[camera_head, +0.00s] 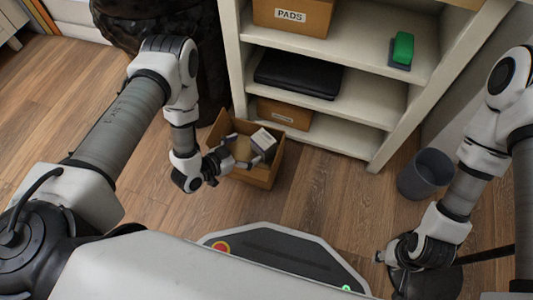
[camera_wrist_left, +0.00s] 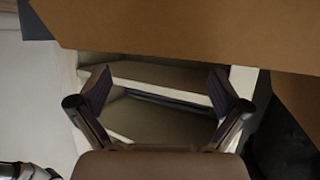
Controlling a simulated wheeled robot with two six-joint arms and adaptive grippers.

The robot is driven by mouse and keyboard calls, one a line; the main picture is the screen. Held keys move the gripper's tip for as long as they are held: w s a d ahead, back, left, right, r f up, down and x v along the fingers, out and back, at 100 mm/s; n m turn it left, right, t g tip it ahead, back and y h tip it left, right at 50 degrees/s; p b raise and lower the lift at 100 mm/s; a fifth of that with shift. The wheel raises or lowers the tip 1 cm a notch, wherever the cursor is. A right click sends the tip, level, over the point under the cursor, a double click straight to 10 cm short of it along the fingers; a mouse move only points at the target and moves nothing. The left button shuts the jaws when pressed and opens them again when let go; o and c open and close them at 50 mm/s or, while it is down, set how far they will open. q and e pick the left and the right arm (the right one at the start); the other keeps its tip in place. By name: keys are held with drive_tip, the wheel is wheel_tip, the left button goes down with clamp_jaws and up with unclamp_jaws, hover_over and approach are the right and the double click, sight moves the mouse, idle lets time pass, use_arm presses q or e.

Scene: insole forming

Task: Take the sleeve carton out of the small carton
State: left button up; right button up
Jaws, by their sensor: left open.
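The small carton (camera_head: 262,176) is an open brown cardboard box on the floor in front of the shelf. Inside it, a pale box with a dark side (camera_head: 264,142), likely the sleeve carton, leans tilted at the right. A tan rounded thing (camera_head: 242,149) lies beside it on the left. My left gripper (camera_head: 228,155) is at the carton's left side, close to the tan thing. In the left wrist view its fingers (camera_wrist_left: 155,88) are spread with nothing visible between them, and brown cardboard (camera_wrist_left: 190,35) fills the top. My right gripper (camera_head: 381,257) is low at the right, away from the carton; its fingers are too small to judge.
The white shelf (camera_head: 345,132) stands right behind the carton, holding a PADS box (camera_head: 291,18), a black flat case (camera_head: 298,74), a green-topped object (camera_head: 402,49) and a lower brown box (camera_head: 285,113). A grey bin (camera_head: 426,175) stands at the right. Wooden floor (camera_head: 325,190) between is clear.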

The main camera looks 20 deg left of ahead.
sight(257, 144)
use_arm(q)
drive_tip(key=b+x, duration=0.2)
drive_tip(key=x, duration=0.1)
drive_tip(key=b+x, duration=0.3)
drive_tip(key=x, duration=0.1)
drive_tip(key=shift+d+f, duration=0.1)
drive_tip(key=shift+f, duration=0.35)
drive_tip(key=shift+w+r, duration=0.1)
drive_tip(key=shift+r, duration=0.1)
drive_tip(key=c, duration=1.3)
